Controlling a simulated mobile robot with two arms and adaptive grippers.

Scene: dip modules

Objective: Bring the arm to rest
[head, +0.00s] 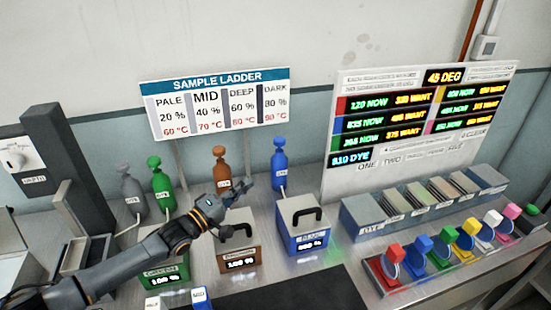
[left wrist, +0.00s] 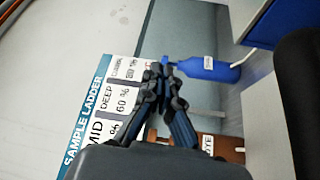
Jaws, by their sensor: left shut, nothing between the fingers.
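My left arm comes in from the left in the head view. Its gripper (head: 246,184) is shut and empty, raised in front of the brown bottle (head: 221,170) and above the brown box (head: 240,258). In the left wrist view the fingertips (left wrist: 164,70) meet, with nothing between them. The blue bottle (head: 279,160) stands to the right of the gripper and also shows in the left wrist view (left wrist: 205,68). The blue box (head: 302,225) with a black handle is at the gripper's lower right. My right gripper is not in view.
The sample ladder sign (head: 221,100) stands behind the bottles. A green box (head: 163,272) is under my arm. At the right are a readout board (head: 410,145), a row of trays (head: 425,205) and a rack of coloured pieces (head: 445,250). A dark mat (head: 290,295) lies clear in front.

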